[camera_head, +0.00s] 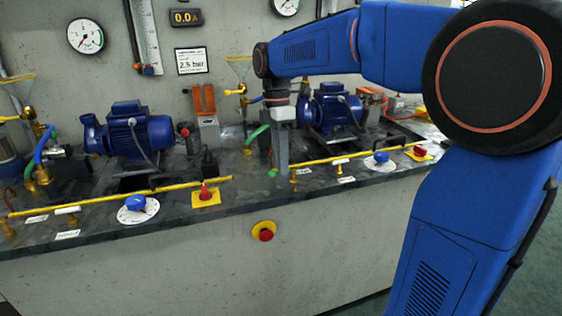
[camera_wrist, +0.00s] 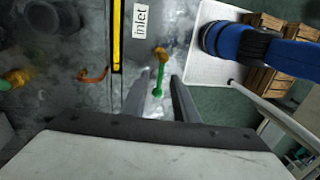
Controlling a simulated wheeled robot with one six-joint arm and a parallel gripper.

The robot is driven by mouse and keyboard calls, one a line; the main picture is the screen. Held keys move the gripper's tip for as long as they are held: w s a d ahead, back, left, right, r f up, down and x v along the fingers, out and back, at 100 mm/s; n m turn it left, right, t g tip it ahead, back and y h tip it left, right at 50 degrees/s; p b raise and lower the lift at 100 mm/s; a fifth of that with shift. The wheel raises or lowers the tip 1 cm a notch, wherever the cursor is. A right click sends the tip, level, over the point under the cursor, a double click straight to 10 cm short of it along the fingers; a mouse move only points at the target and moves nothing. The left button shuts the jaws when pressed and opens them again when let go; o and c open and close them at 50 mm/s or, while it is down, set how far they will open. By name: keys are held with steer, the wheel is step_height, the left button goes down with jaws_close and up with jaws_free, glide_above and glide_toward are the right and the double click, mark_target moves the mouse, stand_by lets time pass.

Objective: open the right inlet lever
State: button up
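The inlet lever shows in the wrist view as a green handle (camera_wrist: 157,82) on a brass fitting (camera_wrist: 161,54), beside a white "inlet" label (camera_wrist: 140,20). In the head view only a small green tip (camera_head: 272,173) shows beside my fingers. My gripper (camera_head: 281,165) points down at the front of the bench by the right pump. In the wrist view my gripper (camera_wrist: 162,90) is open, with one finger on each side of the green handle. I see gaps on both sides, and cannot tell how deep the handle sits between the fingers.
A yellow rail (camera_wrist: 116,35) runs left of the lever. The right blue pump (camera_head: 333,108) stands behind my gripper, the left pump (camera_head: 130,133) farther left. A blue knob (camera_head: 381,157) and a red switch (camera_head: 420,150) lie to the right. A green hose (camera_head: 258,133) is close by.

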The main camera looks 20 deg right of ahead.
steer(key=shift+f, duration=0.15)
jaws_close()
stand_by(1.4)
